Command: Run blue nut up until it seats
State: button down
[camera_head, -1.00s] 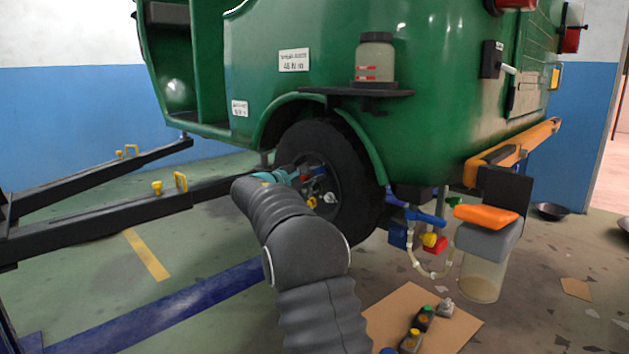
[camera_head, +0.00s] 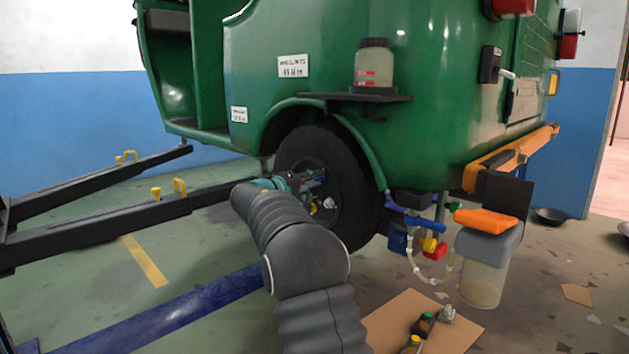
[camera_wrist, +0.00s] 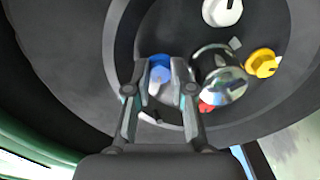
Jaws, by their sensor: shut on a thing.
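The blue nut (camera_wrist: 160,76) shows in the wrist view on the wheel face, between the fingers of my gripper (camera_wrist: 161,82). My gripper is shut on it. How far the nut stands from the wheel face is hidden by the fingers. A shiny hub cap (camera_wrist: 220,75) sits just right of the fingers. A yellow nut (camera_wrist: 262,63), a white nut (camera_wrist: 222,10) and a partly hidden red nut (camera_wrist: 206,107) stand around it. In the head view my gripper (camera_head: 312,178) is at the wheel (camera_head: 350,205), mostly hidden by my arm.
The green rickshaw (camera_head: 430,130) stands over black lift arms (camera_head: 110,207). A shelf (camera_head: 350,97) with a jar (camera_head: 373,65) juts out above the wheel. Blue-handled parts (camera_head: 415,215) and a clear container (camera_head: 483,275) are right of the wheel. Cardboard (camera_head: 390,325) lies on the floor.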

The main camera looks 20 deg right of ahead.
jog(key=m, duration=0.4)
jog(key=shift+a+f, duration=0.1)
jog(key=shift+f, duration=0.05)
jog(key=shift+w+m, duration=0.1)
jog(key=shift+m, duration=1.7)
jog(key=c, duration=1)
grip_release()
jog(key=shift+a, duration=0.2)
jog(key=shift+d, duration=0.2)
jog(key=shift+d, duration=0.1)
jog(key=v, duration=0.8)
